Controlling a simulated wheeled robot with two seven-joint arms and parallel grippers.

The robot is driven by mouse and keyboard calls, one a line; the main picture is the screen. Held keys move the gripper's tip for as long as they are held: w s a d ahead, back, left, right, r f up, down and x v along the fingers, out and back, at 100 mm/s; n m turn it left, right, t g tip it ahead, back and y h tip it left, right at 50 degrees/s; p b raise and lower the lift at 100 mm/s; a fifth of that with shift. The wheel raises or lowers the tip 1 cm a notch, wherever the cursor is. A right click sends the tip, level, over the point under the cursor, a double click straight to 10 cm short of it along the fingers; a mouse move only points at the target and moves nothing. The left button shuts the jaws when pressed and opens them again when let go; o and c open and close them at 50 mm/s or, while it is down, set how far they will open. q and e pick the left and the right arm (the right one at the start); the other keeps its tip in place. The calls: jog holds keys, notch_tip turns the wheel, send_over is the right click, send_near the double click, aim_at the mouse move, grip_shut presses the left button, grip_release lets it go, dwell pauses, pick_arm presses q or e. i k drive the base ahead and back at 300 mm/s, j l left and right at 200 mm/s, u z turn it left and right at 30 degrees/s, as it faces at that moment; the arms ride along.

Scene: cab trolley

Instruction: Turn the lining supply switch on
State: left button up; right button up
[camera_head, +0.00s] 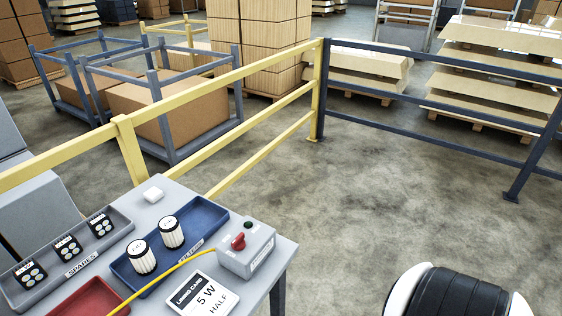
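A grey switch box (246,251) sits at the right corner of the trolley top. It carries a red switch knob (238,242), a small dark round lamp or button (248,225) and a label too small to read. I cannot tell which position the knob is in. A yellow cable (178,265) runs from the box across the trolley to the lower left. A white card (203,296) in front of the box reads "LINING CARD 5 W HALF".
A blue tray (203,214) holds two white ribbed cylinders; a grey tray (82,265) marked "SPARES" holds dark square parts. A yellow railing (128,145) stands behind the trolley. Floor to the right is open.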

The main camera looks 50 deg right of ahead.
aim_at(238, 244)
jog(key=z, duration=1.15)
